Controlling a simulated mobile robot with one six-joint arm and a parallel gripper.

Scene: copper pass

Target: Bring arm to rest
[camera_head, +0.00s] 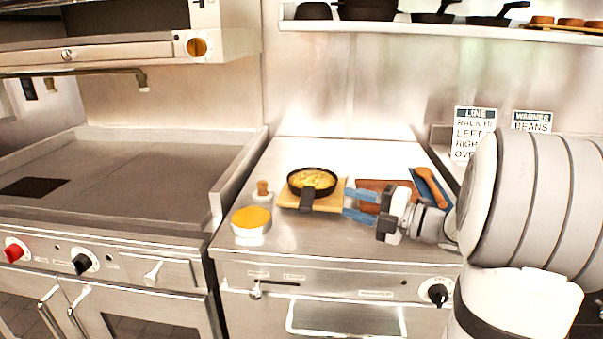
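Nothing shows between the fingers. Just left of the fingertips, a black skillet (306,194) with yellow food in it sits on a wooden board (330,203). The skillet's handle points toward the front of the counter. My arm reaches in from the right and hides part of the counter's right side.
A container with an orange-yellow top (251,222) and a small wooden-topped item (262,190) stand left of the skillet. A brown board (386,187) and a wooden utensil (431,184) on a blue mat lie behind my gripper. A shelf (440,28) with pans hangs above.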

